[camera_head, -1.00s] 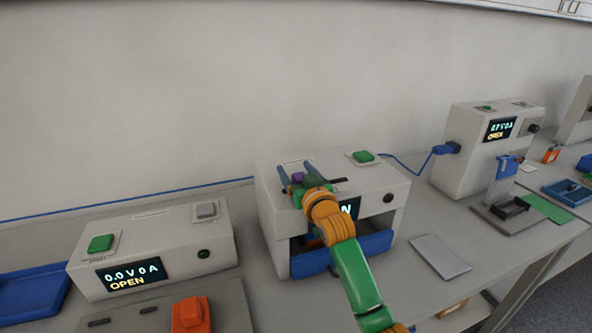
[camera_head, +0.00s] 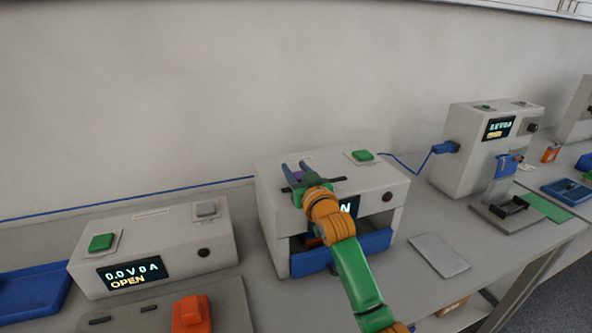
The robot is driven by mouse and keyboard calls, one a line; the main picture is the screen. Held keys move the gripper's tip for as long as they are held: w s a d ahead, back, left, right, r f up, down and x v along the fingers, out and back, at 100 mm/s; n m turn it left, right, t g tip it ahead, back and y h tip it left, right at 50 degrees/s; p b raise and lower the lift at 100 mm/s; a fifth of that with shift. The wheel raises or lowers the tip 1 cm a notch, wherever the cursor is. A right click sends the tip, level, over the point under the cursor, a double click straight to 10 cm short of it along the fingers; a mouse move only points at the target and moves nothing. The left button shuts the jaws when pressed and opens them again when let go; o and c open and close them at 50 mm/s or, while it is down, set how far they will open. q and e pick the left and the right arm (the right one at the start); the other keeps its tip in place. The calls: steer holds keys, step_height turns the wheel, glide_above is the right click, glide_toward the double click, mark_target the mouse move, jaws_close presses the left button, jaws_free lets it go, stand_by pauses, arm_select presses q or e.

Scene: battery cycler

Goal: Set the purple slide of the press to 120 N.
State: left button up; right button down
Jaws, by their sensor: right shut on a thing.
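The press (camera_head: 386,181) is a pale box in the middle of the bench with a dark display (camera_head: 350,207). My right gripper hides most of the display; only the letter N shows, so I cannot read the number. The purple slide (camera_head: 298,176) is on the press's top, toward the left, and is mostly hidden between the fingers. My right gripper (camera_head: 297,171) reaches over the press from the front and is shut on the slide. A dark slot (camera_head: 340,179) shows to its right. My left gripper is not in view.
A green button (camera_head: 362,155) sits on the press's top right, and a blue tray (camera_head: 362,243) at its front. A cycler (camera_head: 150,245) reading 0.0 V 0 A OPEN stands left. Another unit (camera_head: 470,165) stands right. A grey plate (camera_head: 440,254) lies between.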

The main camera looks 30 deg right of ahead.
mark_target(326, 175)
stand_by(0.7)
steer(key=d, duration=0.2)
steer(key=s+d, duration=0.1)
steer(key=d, duration=0.2)
steer(key=s+d, duration=0.1)
steer(key=d, duration=0.2)
steer(key=shift+b, duration=0.3)
steer(key=shift+a, duration=0.1)
steer(key=shift+r, duration=0.1)
